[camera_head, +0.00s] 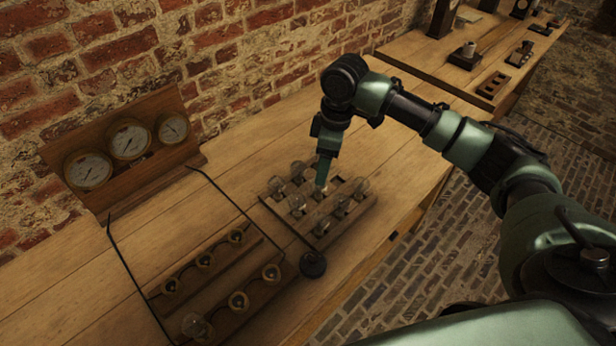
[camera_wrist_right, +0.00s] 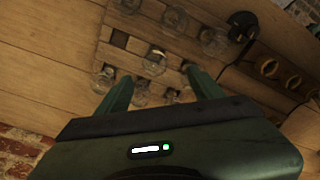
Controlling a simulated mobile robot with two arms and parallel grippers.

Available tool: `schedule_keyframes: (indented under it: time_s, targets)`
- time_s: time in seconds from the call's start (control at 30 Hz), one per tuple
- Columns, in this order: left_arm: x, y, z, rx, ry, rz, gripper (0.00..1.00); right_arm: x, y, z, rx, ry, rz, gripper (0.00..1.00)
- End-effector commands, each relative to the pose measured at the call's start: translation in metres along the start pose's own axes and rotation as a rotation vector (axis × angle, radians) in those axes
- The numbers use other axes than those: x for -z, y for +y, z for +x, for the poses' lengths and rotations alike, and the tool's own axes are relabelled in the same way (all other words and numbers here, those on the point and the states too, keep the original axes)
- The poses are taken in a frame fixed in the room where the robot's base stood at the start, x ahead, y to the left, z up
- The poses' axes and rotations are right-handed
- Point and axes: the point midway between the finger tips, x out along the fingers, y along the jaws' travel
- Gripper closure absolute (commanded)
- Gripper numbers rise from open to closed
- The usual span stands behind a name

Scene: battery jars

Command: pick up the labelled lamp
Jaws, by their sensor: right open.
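A wooden tray (camera_head: 350,222) on the bench holds several clear glass lamps in square holes; it also shows in the right wrist view (camera_wrist_right: 120,40). One lamp (camera_wrist_right: 155,62) in the wrist view has a pale band on it, which looks like a label; any writing is too small to read. My right gripper (camera_wrist_right: 159,76) is open, pointing down over the tray. Its fingers show on either side of this lamp's near end, with no clear contact visible. In the head view my right gripper (camera_head: 322,186) hides part of the lamps. My left gripper is not in view.
Lamps stand close around the fingers. A rack with brass ring sockets (camera_head: 239,300) is left of the tray, with a lamp (camera_head: 196,326) at its front. A gauge panel (camera_head: 125,150) stands behind. Bench right of the tray is clear.

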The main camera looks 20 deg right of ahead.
Motion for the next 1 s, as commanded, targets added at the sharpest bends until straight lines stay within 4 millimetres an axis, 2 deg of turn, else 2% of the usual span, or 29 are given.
schedule_keyframes:
  time_s: [0.17,0.4,0.5,0.73,0.9,1.0]
  targets:
    - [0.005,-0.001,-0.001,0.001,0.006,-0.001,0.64,-0.001,0.001,0.003,0.002,-0.002,0.002,0.33]
    - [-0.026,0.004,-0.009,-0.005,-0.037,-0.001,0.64,0.000,0.002,0.028,0.003,-0.002,0.003,0.33]
    - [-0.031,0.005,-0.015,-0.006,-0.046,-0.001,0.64,0.001,0.004,0.040,0.003,-0.004,0.003,0.33]
    - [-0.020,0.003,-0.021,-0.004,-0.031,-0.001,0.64,0.002,0.007,0.072,0.001,-0.002,0.002,0.33]
    - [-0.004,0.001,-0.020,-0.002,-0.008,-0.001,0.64,0.002,0.007,0.077,0.000,-0.001,0.001,0.33]
    - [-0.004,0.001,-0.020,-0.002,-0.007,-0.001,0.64,0.002,0.007,0.077,0.000,-0.001,0.001,0.33]
